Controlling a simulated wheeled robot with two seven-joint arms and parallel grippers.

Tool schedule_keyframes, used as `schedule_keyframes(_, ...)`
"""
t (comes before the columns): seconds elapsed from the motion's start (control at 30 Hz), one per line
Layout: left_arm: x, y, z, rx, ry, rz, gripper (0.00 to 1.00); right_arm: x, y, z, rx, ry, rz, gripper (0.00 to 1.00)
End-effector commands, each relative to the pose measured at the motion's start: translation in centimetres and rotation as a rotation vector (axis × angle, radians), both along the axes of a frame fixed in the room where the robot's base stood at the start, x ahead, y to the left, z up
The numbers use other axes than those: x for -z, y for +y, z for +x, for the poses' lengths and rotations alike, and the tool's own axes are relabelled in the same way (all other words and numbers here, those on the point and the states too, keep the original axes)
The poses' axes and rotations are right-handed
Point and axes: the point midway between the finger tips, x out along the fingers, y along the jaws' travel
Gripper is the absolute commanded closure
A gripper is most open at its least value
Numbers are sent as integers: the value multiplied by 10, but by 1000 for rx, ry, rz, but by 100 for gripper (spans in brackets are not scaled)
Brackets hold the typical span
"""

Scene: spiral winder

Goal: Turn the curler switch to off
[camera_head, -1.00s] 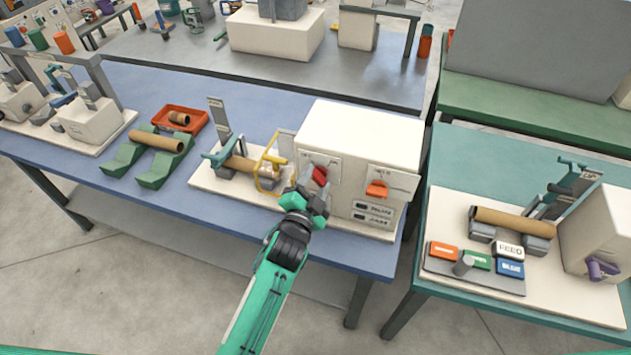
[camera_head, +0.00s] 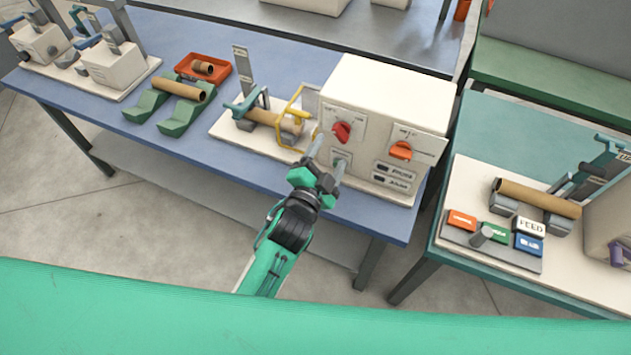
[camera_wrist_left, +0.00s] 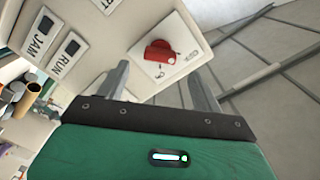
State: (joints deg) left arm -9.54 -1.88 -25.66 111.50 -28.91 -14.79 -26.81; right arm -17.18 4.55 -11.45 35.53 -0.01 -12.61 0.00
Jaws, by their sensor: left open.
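The white winder machine (camera_head: 385,95) has two rotary knobs on its front. A red knob (camera_head: 341,131) is on the left plate, and an orange knob (camera_head: 400,150) is on the right plate. Their labels are too small to read, so I cannot tell which is the curler switch or its setting. My left gripper (camera_head: 328,160) is open and empty, just below and in front of the red knob. In the left wrist view, a red knob (camera_wrist_left: 162,52) shows on its white plate beyond and between the open fingers (camera_wrist_left: 160,85), apart from them. My right gripper is out of view.
A yellow guard (camera_head: 288,120) and cardboard tube (camera_head: 265,117) are left of the machine. A teal table (camera_head: 500,130) with another station is at right. Floor is clear in front.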

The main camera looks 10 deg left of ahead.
Motion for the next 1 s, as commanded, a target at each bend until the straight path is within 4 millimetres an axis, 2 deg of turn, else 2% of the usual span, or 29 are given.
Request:
schedule_keyframes(0.03,4,4,-12,1,1,0,33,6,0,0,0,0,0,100)
schedule_keyframes(0.2,4,14,-43,1,2,1,33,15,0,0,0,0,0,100)
schedule_keyframes(0.4,2,21,-66,0,1,0,33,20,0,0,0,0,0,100)
schedule_keyframes(0.6,1,24,-75,1,1,0,33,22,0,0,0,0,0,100)
schedule_keyframes(1.0,0,24,-75,1,1,0,33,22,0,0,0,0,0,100)
